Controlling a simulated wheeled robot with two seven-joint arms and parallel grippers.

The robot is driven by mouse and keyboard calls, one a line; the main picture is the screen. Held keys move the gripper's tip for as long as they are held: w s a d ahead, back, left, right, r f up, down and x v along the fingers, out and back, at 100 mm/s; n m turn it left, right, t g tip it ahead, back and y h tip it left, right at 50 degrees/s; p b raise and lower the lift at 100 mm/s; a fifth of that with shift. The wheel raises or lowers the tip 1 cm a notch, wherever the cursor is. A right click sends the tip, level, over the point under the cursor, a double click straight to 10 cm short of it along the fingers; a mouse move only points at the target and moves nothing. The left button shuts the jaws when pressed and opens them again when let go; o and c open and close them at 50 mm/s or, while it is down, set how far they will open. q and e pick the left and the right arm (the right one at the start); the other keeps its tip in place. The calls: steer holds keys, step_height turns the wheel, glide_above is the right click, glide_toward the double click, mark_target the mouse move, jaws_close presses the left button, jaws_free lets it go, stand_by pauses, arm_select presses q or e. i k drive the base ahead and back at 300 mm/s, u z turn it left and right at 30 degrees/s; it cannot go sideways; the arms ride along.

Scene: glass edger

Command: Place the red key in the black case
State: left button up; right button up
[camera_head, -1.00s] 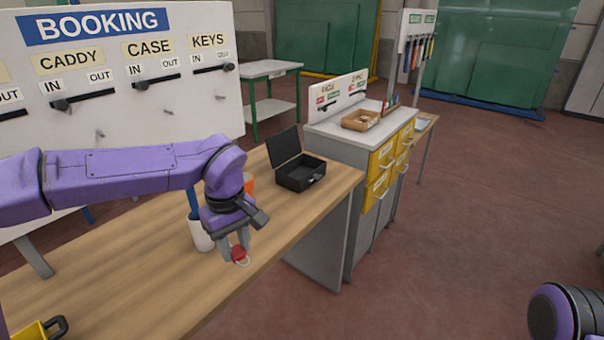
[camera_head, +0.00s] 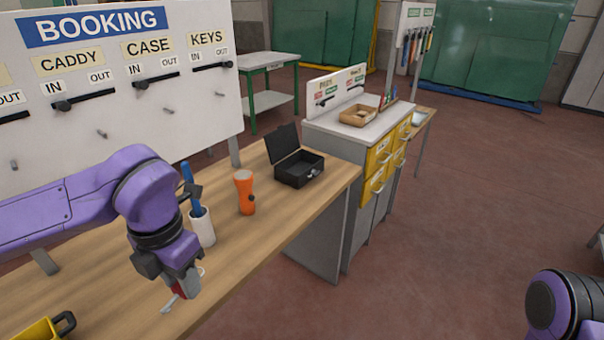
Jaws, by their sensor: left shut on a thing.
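The black case (camera_head: 299,172) stands with its lid up at the far end of the wooden table. My left gripper (camera_head: 178,292) is low over the table's front part, well to the left of the case. It is shut on the red key (camera_head: 171,301), of which only a small part shows below the fingers. A pale ring shows beside the fingers. My right gripper is out of view; only part of my right arm shows at the lower right.
An orange flashlight (camera_head: 245,192) and a white cup (camera_head: 202,228) with a blue tool stand on the table (camera_head: 262,244) between my left gripper and the case. A yellow caddy (camera_head: 38,330) is at the lower left. The booking board (camera_head: 110,120) rises behind.

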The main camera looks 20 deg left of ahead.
mark_target(300, 168)
steer(key=i, duration=2)
